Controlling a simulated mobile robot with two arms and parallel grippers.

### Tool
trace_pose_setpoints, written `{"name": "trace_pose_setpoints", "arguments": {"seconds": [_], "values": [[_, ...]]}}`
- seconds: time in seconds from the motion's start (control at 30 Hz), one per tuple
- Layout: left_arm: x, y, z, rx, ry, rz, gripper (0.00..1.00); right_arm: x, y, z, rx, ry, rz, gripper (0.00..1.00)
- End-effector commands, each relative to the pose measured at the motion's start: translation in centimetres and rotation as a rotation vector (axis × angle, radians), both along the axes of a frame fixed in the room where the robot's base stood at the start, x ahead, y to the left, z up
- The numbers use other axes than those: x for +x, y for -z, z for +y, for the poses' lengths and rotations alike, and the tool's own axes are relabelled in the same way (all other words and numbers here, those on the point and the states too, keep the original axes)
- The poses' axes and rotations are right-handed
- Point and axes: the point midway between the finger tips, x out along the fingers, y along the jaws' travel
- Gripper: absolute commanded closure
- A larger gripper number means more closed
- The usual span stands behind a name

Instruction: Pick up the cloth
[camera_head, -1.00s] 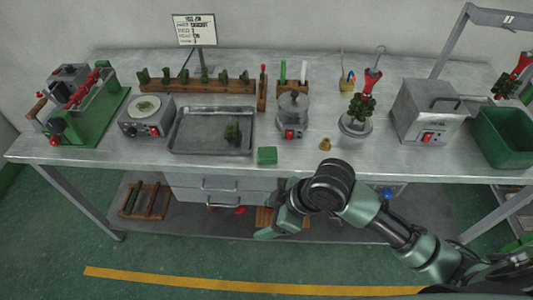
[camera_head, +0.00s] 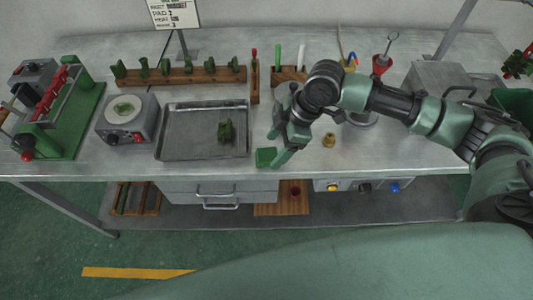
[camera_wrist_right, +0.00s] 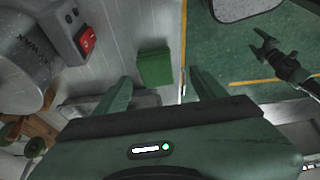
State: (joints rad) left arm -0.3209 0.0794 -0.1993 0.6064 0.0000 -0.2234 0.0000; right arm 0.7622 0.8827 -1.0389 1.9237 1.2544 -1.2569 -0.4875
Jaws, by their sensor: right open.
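The cloth, a small folded green piece (camera_head: 265,157), lies flat near the front edge of the metal table. In the right wrist view the cloth (camera_wrist_right: 155,67) shows just beyond and between my fingertips, nearer the left finger. My right gripper (camera_head: 279,147) is open and empty, pointing down close beside the cloth in the head view. It also shows in the right wrist view (camera_wrist_right: 161,78), with its fingers spread wider than the cloth. My left gripper (camera_wrist_right: 264,45) shows small in the right wrist view, off over the floor, with its fingers apart; the head view does not show it.
A metal tray (camera_head: 162,142) with a dark green piece (camera_head: 226,132) stands left of the cloth. A small brass piece (camera_head: 329,140) is to the right. The table edge is just in front.

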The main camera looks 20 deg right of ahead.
Motion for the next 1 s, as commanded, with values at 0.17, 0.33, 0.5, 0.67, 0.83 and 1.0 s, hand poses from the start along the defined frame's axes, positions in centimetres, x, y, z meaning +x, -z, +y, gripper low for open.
{"name": "trace_pose_setpoints", "arguments": {"seconds": [0.17,0.33,0.5,0.67,0.83,1.0], "values": [[0.5,-1.0,-0.1,-0.001,0.000,-0.008,0.25,0.3,2.4,1.3,0.001,0.001,0.003,0.29],[3.7,-1.3,-0.3,-0.006,0.000,-0.055,0.25,0.5,3.4,1.6,0.000,0.000,-0.001,0.29],[4.0,-1.3,-0.3,-0.006,0.000,-0.059,0.25,0.5,3.4,1.6,0.000,0.000,-0.001,0.29],[2.9,-1.2,-0.2,-0.005,0.001,-0.043,0.25,0.5,3.4,1.6,0.000,0.000,-0.001,0.68],[2.2,-1.1,-0.2,-0.004,0.001,-0.032,0.25,0.5,3.4,1.6,0.000,0.000,-0.001,0.94],[2.2,-1.1,-0.2,-0.004,0.001,-0.032,0.25,0.5,3.3,1.6,0.000,0.000,-0.001,0.94]]}}
